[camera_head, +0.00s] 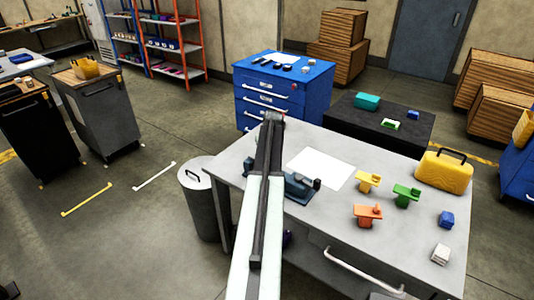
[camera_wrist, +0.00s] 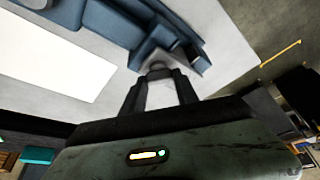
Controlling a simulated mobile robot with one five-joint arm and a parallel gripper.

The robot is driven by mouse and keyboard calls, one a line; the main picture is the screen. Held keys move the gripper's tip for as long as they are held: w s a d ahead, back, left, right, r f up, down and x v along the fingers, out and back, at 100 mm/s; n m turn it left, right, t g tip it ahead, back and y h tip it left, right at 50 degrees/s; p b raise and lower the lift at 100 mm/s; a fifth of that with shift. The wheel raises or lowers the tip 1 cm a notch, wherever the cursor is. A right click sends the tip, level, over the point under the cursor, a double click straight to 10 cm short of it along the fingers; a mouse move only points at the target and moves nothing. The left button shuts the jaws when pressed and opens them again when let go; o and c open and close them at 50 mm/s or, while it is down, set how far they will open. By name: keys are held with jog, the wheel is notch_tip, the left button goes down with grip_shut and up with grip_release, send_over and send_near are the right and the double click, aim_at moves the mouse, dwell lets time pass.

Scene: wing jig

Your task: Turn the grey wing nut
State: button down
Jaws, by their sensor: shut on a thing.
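In the wrist view, the two dark fingertips of my gripper (camera_wrist: 160,78) are closed around a small grey piece, which appears to be the grey wing nut (camera_wrist: 156,66). It sits at a blue jig (camera_wrist: 122,22), and the fingers hide much of it, so its angle cannot be told. In the head view, the blue jig (camera_head: 301,188) stands on the grey table and is partly covered by my arm. My gripper's fingers and the nut cannot be made out there.
A white sheet (camera_head: 321,168) lies right of the jig. Yellow (camera_head: 368,181), green (camera_head: 406,195) and orange (camera_head: 367,214) pieces stand farther right, with a yellow case (camera_head: 445,172), a blue block (camera_head: 446,219) and a white block (camera_head: 441,253). A grey bin (camera_head: 199,205) stands left of the table.

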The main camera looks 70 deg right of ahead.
jog(key=n, duration=0.2)
jog(key=n+t+y, duration=0.1)
jog(key=n, duration=0.1)
jog(key=shift+s+n, duration=0.2)
jog(key=shift+n, duration=0.1)
jog(key=shift+d+n+t+y, duration=0.1)
jog(key=shift+n+t+y, duration=0.2)
jog(key=shift+n+y, duration=0.9)
jog(key=shift+n+h, duration=0.3)
jog(key=shift+n, duration=0.3)
jog(key=c, duration=0.9)
grip_release()
jog(key=p+v, duration=0.7)
jog(key=v, duration=0.1)
